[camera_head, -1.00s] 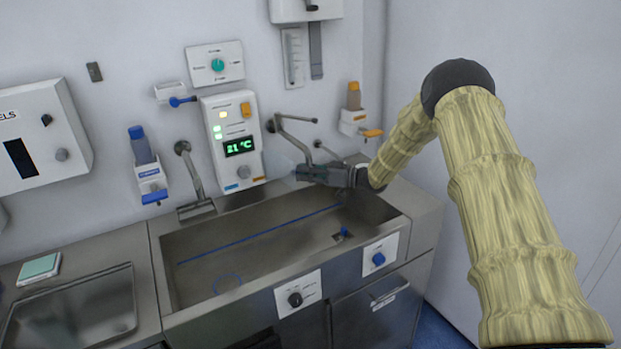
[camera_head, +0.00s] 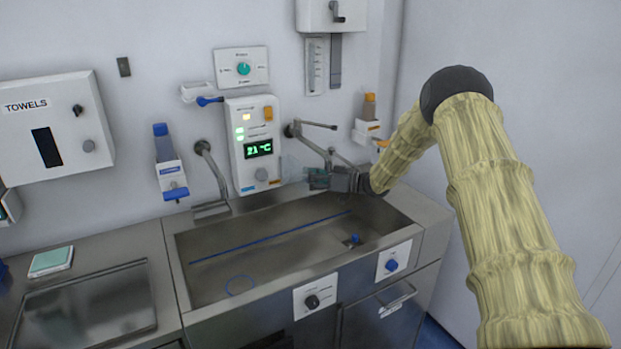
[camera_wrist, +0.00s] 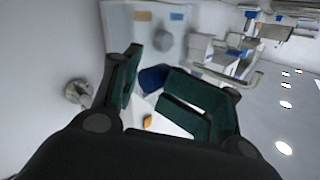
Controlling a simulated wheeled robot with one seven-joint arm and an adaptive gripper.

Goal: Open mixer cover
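The mixer panel (camera_head: 254,142) is a white wall box above the sink with a green "21 °C" display, a grey knob and small blue and orange labels. In the wrist view, a pale panel face with a grey knob and orange and blue labels (camera_wrist: 176,16) shows beyond the fingers. A faint see-through patch (camera_head: 289,167), perhaps the cover, shows at the panel's lower right; I cannot tell how far it is open. My gripper (camera_head: 318,180) is right of the panel, near the tap. In the wrist view its green-padded fingers (camera_wrist: 148,78) are apart, with nothing clearly held.
The steel sink (camera_head: 183,262) lies below my gripper. A lever tap (camera_head: 318,125) stands close beside it. Another tap (camera_head: 213,170) is left of the panel. A blue-capped dispenser (camera_head: 169,160) and an orange one (camera_head: 368,115) hang on the wall.

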